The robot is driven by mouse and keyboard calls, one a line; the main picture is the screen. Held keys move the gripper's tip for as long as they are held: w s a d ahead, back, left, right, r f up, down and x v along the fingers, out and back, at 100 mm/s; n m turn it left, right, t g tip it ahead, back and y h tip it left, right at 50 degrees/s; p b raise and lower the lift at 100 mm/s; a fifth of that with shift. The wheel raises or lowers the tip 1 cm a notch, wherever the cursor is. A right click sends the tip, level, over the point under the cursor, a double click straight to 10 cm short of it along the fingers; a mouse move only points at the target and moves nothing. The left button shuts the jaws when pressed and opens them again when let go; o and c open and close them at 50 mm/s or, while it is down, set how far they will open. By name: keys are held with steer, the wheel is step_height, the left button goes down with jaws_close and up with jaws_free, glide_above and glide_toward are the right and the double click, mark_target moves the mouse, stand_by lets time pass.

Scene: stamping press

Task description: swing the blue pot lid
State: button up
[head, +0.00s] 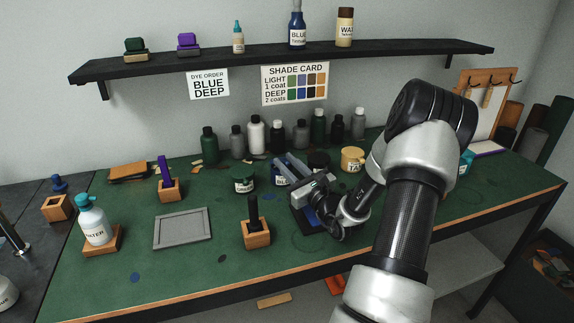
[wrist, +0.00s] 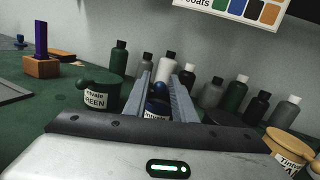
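The blue pot (head: 279,183) stands on the green bench, partly hidden by my gripper in the head view. In the wrist view, its dark blue lid (wrist: 158,104) with a round knob (wrist: 158,88) shows between my fingers, and the lower part of its label is cut off. My gripper (head: 290,169) is low over the bench at the pot, with its two grey fingers (wrist: 160,82) apart on either side of the lid knob. I see a gap around the knob, and contact with the lid cannot be told.
A green pot (head: 243,181) stands close left of the gripper. A tan pot (head: 352,158) and a dark pot (head: 318,160) are to the right. Several bottles (head: 257,136) line the wall behind. A wooden block with a black handle (head: 256,233) stands in front.

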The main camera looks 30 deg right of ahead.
steer(key=shift+o, duration=0.8)
steer(key=s, duration=0.5)
steer(key=s+f, duration=0.1)
steer(key=s, duration=0.5)
steer(key=s+f, duration=0.1)
steer(key=s, duration=0.5)
steer(key=shift+s+d, duration=0.1)
steer(key=shift+s, duration=0.05)
steer(key=shift+c, duration=0.6)
